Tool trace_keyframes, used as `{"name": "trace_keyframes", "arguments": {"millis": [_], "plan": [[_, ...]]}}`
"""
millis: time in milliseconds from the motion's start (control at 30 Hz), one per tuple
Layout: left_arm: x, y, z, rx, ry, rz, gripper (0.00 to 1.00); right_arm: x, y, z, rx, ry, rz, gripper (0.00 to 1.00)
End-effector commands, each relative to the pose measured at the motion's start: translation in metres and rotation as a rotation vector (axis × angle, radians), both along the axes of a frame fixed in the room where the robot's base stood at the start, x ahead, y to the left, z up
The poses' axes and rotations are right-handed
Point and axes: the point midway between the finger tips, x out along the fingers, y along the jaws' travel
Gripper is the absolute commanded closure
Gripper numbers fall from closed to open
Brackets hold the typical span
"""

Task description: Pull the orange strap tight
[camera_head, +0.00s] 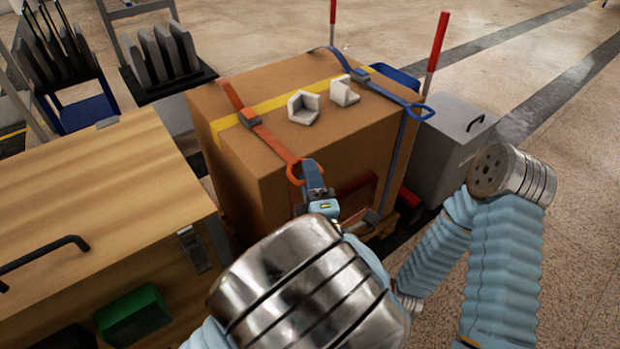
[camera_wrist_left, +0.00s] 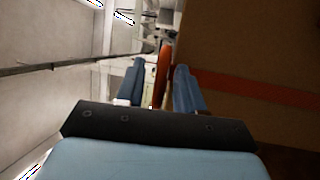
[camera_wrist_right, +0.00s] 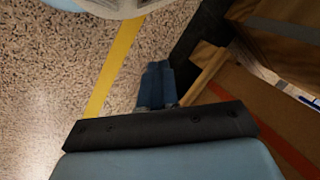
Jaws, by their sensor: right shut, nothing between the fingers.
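The orange strap (camera_head: 249,113) runs over the left part of the big cardboard box (camera_head: 372,141), through a grey buckle, and ends in an orange loop (camera_head: 299,172) at the front top edge. My left gripper (camera_head: 314,178) is at this loop. In the left wrist view the loop (camera_wrist_left: 161,76) stands between the two fingers (camera_wrist_left: 160,88), which are apart with a gap on its left side. My right gripper (camera_wrist_right: 158,80) is shut and empty in the right wrist view, over the floor beside the pallet. It is hidden in the head view.
A blue strap (camera_head: 384,92) with a blue loop crosses the box's right side. A wooden cabinet (camera_head: 95,185) stands left, a grey case (camera_head: 450,148) right. Red-topped posts (camera_head: 437,42) stand behind. Floor at right is clear.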

Motion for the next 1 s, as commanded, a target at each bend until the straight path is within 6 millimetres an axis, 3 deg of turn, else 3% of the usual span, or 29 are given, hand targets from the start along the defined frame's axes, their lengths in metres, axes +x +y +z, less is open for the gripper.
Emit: {"name": "trace_keyframes", "arguments": {"millis": [33, 267, 633, 800, 1000], "plan": [[0.0, 0.0, 0.0, 0.0, 0.0, 0.0, 0.68, 0.0, 0.0, 0.0, 0.0, 0.0, 0.0, 1.0], [0.0, 0.0, 0.0, 0.0, 0.0, 0.0, 1.0, 0.0, 0.0, 0.0, 0.0, 0.0, 0.0, 1.0], [-0.005, -0.005, 0.003, 0.001, 0.001, -0.003, 1.0, -0.001, 0.001, 0.007, 0.002, 0.001, 0.003, 1.0], [-0.034, -0.027, 0.008, 0.004, 0.002, -0.006, 1.0, -0.004, 0.009, 0.037, 0.014, 0.006, 0.016, 1.0], [-0.062, -0.046, 0.003, 0.002, 0.002, -0.005, 1.0, -0.005, 0.012, 0.053, 0.019, 0.009, 0.023, 1.0]]}}
